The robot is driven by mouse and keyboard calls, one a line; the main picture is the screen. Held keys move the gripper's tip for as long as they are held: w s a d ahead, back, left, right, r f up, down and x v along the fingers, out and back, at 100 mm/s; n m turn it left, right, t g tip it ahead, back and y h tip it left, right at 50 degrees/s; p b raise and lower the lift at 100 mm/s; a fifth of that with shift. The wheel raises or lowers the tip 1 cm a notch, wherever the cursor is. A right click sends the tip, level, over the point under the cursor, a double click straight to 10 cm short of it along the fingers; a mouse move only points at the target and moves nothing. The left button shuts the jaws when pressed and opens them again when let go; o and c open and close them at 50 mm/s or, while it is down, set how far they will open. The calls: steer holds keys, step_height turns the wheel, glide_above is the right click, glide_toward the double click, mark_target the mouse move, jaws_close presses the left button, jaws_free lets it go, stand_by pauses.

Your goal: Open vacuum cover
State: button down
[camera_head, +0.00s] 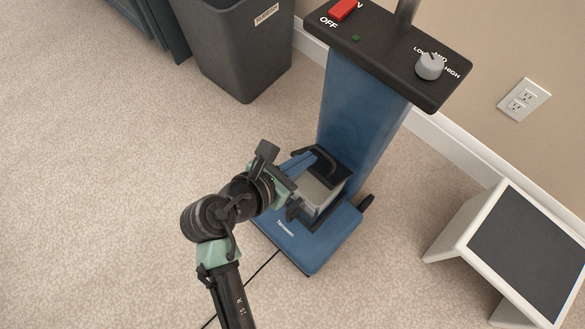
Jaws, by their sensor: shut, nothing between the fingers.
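The vacuum (362,112) stands upright, blue, with a black control panel (385,52) on top and a blue base (318,245) on the carpet. A clear bin (320,197) sits in the front of its body above the base, with a black cover (328,165) on top. A blue bar-like part (298,164) lies by the cover's left side. My gripper (293,208) is shut and empty at the left front of the bin. I cannot tell whether it touches the bin. My arm hides part of the bin's left side and the base.
A dark grey rubbish bin (238,45) stands behind on the left. A white-framed step stool with a dark top (530,248) is at the right. A wall outlet (524,99) is on the right wall. A thin black cord (262,262) crosses the carpet. The carpet at left is clear.

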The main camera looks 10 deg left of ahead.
steer(key=shift+w+d+f, duration=0.15)
steer(key=shift+w, duration=0.1)
steer(key=shift+r+p, duration=0.25)
steer(key=shift+p, duration=0.3)
steer(key=shift+d+r+p, duration=0.1)
steer(key=shift+r+p, duration=0.05)
steer(key=shift+p, duration=0.4)
steer(key=shift+w+g+p, duration=0.15)
steer(key=shift+g+p, duration=0.15)
steer(key=shift+p, duration=0.15)
